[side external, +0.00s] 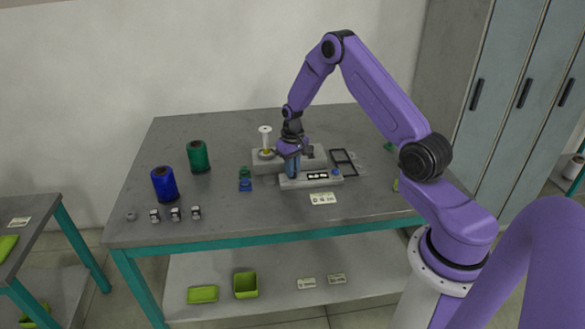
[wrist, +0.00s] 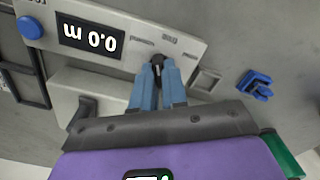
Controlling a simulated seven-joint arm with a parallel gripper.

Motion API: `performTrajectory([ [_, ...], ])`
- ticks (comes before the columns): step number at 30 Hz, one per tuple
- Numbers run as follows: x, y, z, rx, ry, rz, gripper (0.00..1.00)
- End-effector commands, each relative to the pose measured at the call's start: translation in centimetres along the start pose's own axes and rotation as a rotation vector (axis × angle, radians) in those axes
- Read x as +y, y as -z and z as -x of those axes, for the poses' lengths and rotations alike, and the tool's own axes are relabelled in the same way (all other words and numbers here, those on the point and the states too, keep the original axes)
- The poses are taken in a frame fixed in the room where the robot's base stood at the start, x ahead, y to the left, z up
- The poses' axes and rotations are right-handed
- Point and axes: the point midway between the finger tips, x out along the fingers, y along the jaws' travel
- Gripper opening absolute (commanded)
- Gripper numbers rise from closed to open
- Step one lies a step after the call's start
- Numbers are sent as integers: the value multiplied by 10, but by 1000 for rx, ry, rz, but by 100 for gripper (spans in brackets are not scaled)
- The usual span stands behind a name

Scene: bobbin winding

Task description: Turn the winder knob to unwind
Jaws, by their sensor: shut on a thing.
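The winder (side external: 262,166) is a grey machine on the table, with a white bobbin (side external: 265,137) upright at its left end. In front of it is a grey panel (side external: 297,183) whose display (wrist: 88,38) reads "0.0 m", upside down in the wrist view, beside a blue button (wrist: 29,27). My gripper (side external: 293,173) points down at the panel's left part. In the wrist view its blue fingers (wrist: 158,68) are shut on a small dark knob (wrist: 157,60). The fingers hide part of the knob.
A blue spool (side external: 164,185) and a green spool (side external: 199,157) stand at the left. Several small grey pieces (side external: 175,214) lie near the front left edge. A small blue part (wrist: 256,84) lies beside the panel. A black frame (side external: 343,162) lies right of the winder. The front of the table is mostly clear.

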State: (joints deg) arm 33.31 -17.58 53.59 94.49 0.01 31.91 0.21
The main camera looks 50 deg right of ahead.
Motion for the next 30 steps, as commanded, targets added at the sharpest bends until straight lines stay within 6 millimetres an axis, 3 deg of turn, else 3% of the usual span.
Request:
performTrajectory([
  [13,0,0,0,0,0,251,0],
  [30,0,0,1,0,-1,297,0],
])
